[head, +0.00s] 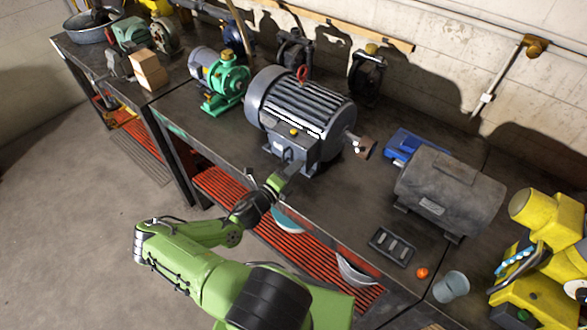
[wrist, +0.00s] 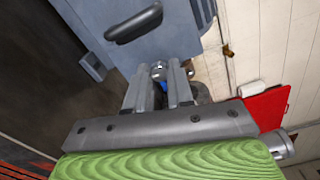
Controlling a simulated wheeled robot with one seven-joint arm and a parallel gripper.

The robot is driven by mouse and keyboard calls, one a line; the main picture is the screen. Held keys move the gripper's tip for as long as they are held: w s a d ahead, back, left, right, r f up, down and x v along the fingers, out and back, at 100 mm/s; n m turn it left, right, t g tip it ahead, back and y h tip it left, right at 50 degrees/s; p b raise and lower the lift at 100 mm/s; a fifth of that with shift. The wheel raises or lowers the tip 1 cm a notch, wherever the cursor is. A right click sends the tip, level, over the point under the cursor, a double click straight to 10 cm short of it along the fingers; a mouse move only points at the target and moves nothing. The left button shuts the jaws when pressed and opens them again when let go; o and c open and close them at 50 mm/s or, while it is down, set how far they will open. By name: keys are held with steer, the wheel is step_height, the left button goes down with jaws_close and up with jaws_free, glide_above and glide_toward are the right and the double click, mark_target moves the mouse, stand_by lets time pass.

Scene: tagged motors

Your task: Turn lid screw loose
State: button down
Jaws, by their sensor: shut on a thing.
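The big grey motor (head: 300,105) stands on the bench, with its terminal box (head: 293,143) facing me. In the wrist view the box's blue-grey lid (wrist: 190,35) fills the top, with a dark oval handle-like part (wrist: 133,24) on it. A small metal screw (wrist: 158,69) shows at the lid's lower edge, between the fingertips. My gripper (wrist: 160,76) is shut on this screw, one finger on each side. In the head view my arm reaches in from below, and my gripper (head: 291,168) is against the box; the screw cannot be made out there.
A green pump (head: 224,85) stands left of the motor. A dark grey motor (head: 450,192), a blue case (head: 405,144), a slotted tray (head: 391,246) and a grey cup (head: 451,286) are to the right. A red panel (wrist: 268,105) shows beside my gripper in the wrist view.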

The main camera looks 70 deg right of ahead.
steer(key=shift+r, duration=0.25)
steer(key=c, duration=1.3)
jaws_free()
steer(key=shift+d, duration=0.1)
steer(key=o, duration=0.3)
steer(key=shift+s+d+f, duration=0.1)
steer(key=shift+f, duration=0.1)
steer(key=b+v, duration=0.2)
steer(key=v, duration=1.4)
steer(key=shift+b, duration=0.3)
